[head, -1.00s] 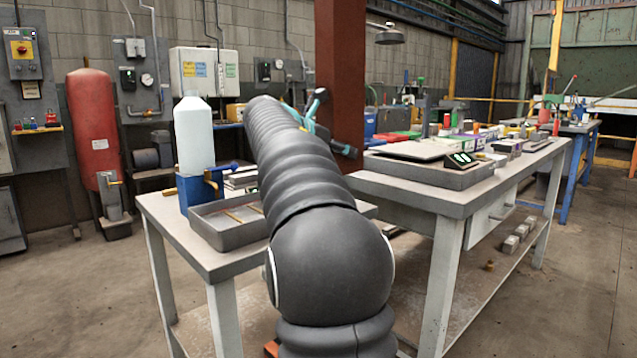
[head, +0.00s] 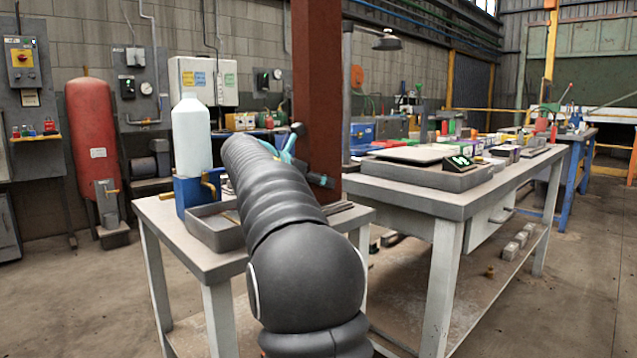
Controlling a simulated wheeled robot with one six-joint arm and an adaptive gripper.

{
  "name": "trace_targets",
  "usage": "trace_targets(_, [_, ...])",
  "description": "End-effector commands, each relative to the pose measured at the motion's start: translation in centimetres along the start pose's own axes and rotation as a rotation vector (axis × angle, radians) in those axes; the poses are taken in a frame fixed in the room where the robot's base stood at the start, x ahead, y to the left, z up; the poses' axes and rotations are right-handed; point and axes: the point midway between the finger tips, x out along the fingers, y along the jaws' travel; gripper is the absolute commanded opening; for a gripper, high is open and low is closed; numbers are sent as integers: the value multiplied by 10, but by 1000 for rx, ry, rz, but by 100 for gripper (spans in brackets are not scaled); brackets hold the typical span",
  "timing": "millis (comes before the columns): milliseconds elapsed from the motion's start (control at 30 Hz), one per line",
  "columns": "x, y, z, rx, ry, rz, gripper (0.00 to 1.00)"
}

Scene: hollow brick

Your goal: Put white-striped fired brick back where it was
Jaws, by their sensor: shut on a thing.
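My gripper (head: 308,160), with teal and black parts, shows only in part past the far end of my dark ribbed arm. It is in front of the rust-red column, above the back of the near left bench (head: 180,235). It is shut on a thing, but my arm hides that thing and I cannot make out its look. I cannot pick out the white-striped fired brick anywhere in the head view.
A white bottle (head: 191,140), a blue vise-like holder (head: 192,192) and a grey tray (head: 212,232) stand on the left bench. The rust-red column (head: 317,90) rises behind. The right bench (head: 440,200) is crowded; several grey blocks (head: 514,245) lie on its lower shelf.

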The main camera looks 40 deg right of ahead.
Motion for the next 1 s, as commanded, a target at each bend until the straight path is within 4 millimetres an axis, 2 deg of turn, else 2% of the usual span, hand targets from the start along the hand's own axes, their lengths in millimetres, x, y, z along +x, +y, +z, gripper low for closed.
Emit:
trace_targets(133, [1, 0, -2, 0, -1, 0, 1])
trace_targets(167, [1, 0, -2, 0, 0, 0, 62])
trace_targets(233, [1, 0, -2, 0, 0, 0, 79])
trace_targets(267, [1, 0, -2, 0, 0, 0, 82])
trace_targets(633, [0, 0, 1, 1, 0, 0, 82])
trace_targets(767, [-16, 0, 1, 0, 0, 2, 82])
trace_targets(1000, [-64, 1, 2, 1, 0, 5, 82])
